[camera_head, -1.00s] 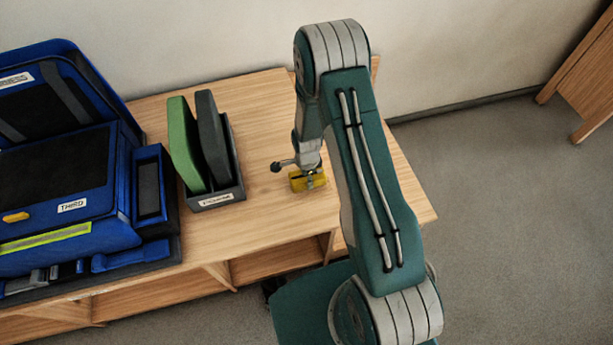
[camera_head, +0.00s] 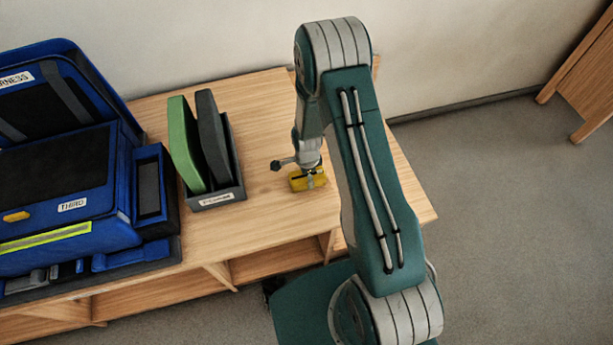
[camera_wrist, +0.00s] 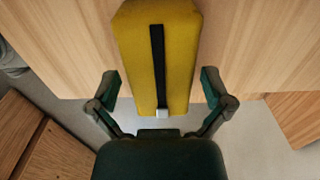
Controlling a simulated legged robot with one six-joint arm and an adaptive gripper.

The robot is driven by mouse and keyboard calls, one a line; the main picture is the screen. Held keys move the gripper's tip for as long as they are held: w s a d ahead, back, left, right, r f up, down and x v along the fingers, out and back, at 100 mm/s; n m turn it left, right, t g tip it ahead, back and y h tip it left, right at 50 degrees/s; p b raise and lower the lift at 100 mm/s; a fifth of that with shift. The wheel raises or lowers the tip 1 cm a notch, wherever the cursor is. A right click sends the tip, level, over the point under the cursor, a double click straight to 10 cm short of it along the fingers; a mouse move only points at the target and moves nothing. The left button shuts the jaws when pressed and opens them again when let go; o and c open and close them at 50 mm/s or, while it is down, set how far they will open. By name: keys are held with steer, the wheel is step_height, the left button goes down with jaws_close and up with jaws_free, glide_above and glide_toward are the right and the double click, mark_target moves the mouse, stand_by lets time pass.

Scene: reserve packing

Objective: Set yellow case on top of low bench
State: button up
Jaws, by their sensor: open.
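The yellow case (camera_head: 298,184) rests on the wooden low bench (camera_head: 270,215), right of the dark holder. In the wrist view the yellow case (camera_wrist: 180,60) is a long block with a black strap and a small pale tab at its near end. My gripper (camera_wrist: 162,85) is open, with one finger on each side of the case's near end and gaps showing between fingers and case. In the head view my gripper (camera_head: 308,170) is just above the case, partly hidden by my arm.
A dark holder (camera_head: 218,198) with a green panel (camera_head: 184,145) and a dark grey panel (camera_head: 212,140) stands left of the case. A large blue pack (camera_head: 70,190) fills the bench's left end. A wooden piece (camera_head: 585,80) stands on the floor at far right.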

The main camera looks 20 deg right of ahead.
steer(key=s+r+n+t, duration=0.1)
steer(key=s+r+n, duration=0.25)
steer(key=r, duration=1.25)
steer(key=s+r+n+t, duration=0.2)
steer(key=r+n, duration=0.3)
steer(key=r, duration=1.1)
steer(key=s+r+n+t, duration=0.2)
steer(key=s+r+n, duration=0.7)
steer(key=s+r, duration=0.3)
steer(key=s, duration=0.3)
steer(key=shift+s+a+t, duration=0.15)
steer(key=shift+s+t, duration=0.05)
steer(key=shift+t, duration=0.1)
steer(key=shift+n, duration=0.25)
steer(key=c, duration=0.6)
steer(key=shift+s, duration=0.1)
